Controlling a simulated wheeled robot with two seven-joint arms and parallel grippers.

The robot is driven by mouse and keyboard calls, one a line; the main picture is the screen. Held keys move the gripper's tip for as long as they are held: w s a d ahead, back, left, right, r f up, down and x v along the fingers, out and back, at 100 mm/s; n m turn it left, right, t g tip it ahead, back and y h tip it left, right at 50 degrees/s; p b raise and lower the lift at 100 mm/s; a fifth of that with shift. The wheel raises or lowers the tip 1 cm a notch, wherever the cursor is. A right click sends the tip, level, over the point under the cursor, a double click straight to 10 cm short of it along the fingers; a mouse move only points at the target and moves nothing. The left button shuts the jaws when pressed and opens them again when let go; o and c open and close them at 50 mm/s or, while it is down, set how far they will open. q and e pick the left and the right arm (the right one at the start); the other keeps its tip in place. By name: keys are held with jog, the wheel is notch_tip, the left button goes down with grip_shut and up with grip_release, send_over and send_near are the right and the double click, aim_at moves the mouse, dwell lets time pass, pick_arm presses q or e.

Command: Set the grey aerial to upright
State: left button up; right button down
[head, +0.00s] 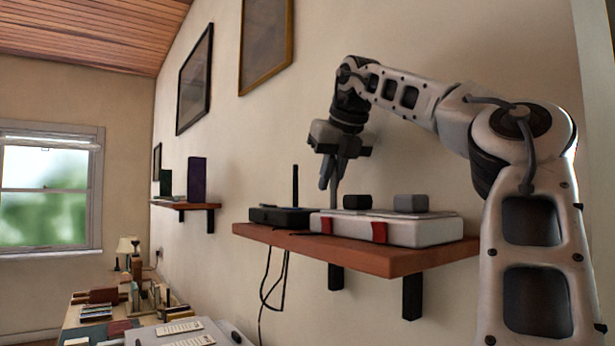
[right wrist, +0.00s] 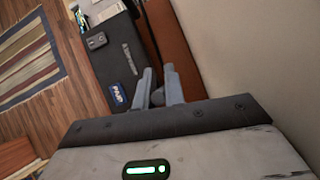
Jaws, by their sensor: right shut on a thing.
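A black router (head: 280,215) sits at the left end of the wall shelf, with a black aerial (head: 295,186) standing upright on it. My right gripper (head: 331,186) points down behind the router's right end, above the back of the shelf. In the right wrist view its two fingers (right wrist: 159,88) are close together around a small grey piece (right wrist: 158,97), which looks like the grey aerial. Most of that aerial is hidden by the fingers, so I cannot tell its tilt. My left gripper is not in view.
A white box (head: 420,231) with red tabs and small dark blocks on top stands right of the router on the brown shelf (head: 375,259). The wall (right wrist: 235,45) is close behind the gripper. Cables (head: 267,290) hang below. A cluttered desk (head: 90,322) stands lower left.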

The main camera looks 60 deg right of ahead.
dwell(0.4)
jog(key=c, duration=1.5)
grip_release()
jog(key=shift+o, duration=0.2)
jog(key=v, duration=1.2)
jog(key=shift+w+d+f, duration=0.1)
jog(key=shift+w+f, duration=0.05)
jog(key=shift+w, duration=0.05)
